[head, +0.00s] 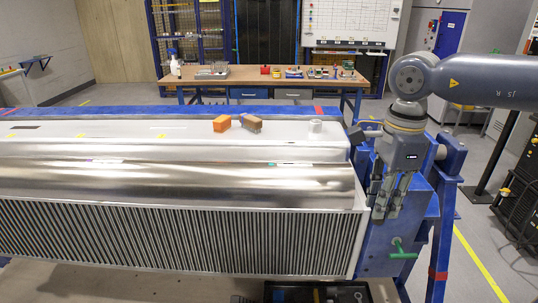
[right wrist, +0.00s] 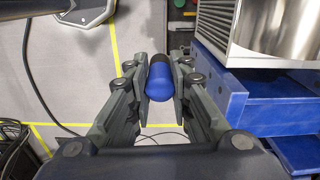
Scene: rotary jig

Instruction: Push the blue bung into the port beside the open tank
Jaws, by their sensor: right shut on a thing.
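My right gripper (head: 384,212) points down in the head view, in front of the blue jig frame at the right end of the long metal unit. In the right wrist view, the gripper (right wrist: 160,72) is shut on the blue bung (right wrist: 159,82), a rounded blue plug with a dark far end. I cannot make out the bung in the head view. The long unit has a shiny curved metal tank (head: 200,180) above a finned core (head: 180,235). I cannot pick out the port for certain. My left gripper is not in view.
A green-handled lever (head: 403,253) sticks out of the blue jig frame (head: 447,190) below the gripper. An orange block (head: 222,124), a brown-grey block (head: 251,124) and a small white cylinder (head: 315,126) rest behind the tank. A workbench (head: 260,82) stands farther back.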

